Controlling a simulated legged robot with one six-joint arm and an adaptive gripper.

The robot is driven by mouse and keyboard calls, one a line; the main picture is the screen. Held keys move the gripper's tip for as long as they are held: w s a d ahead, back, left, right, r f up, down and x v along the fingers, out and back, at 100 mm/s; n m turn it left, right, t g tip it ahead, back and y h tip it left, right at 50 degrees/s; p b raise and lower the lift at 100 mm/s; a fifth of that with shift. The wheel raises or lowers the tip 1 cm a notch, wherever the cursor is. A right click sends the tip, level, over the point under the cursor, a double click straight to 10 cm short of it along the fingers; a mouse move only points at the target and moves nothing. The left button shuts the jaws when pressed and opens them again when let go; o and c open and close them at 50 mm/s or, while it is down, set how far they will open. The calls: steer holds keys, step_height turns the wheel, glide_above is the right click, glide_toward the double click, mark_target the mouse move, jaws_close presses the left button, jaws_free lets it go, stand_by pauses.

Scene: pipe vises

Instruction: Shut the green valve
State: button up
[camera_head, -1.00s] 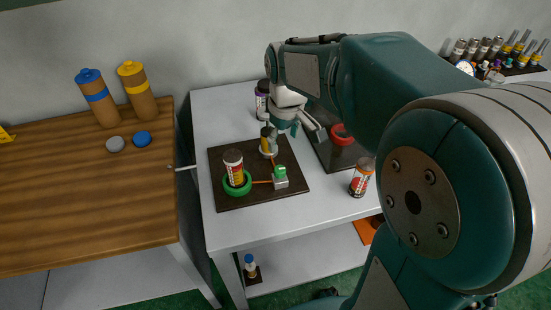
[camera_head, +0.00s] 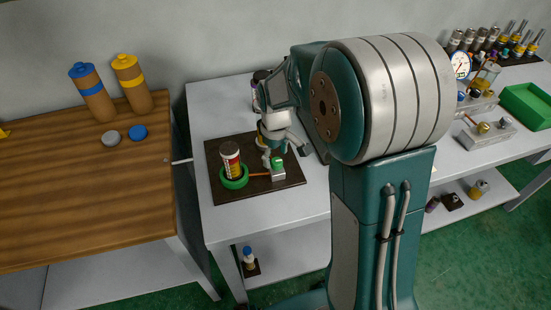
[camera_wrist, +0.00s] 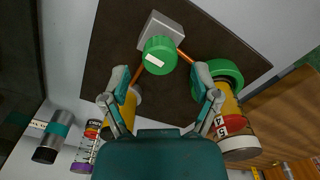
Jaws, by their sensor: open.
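The green valve (camera_head: 277,163) is a small green knob on a grey block on a dark board (camera_head: 240,193). In the wrist view its round green top (camera_wrist: 158,55) carries a pale bar mark, and orange pipes leave the block on two sides. My gripper (camera_head: 285,153) is over the board, close to the valve. In the wrist view its two fingers (camera_wrist: 162,98) are spread wide and empty, with the knob beyond the gap between their tips. Whether a finger touches the knob cannot be told.
A labelled canister (camera_head: 231,160) stands in a green ring (camera_head: 235,183) left of the valve. A second yellow canister (camera_wrist: 126,108) stands by the left finger. A wooden table (camera_head: 90,200) is at left. A green tray (camera_head: 525,105) lies far right.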

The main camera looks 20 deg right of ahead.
steer(key=shift+f, duration=0.8)
jaws_close()
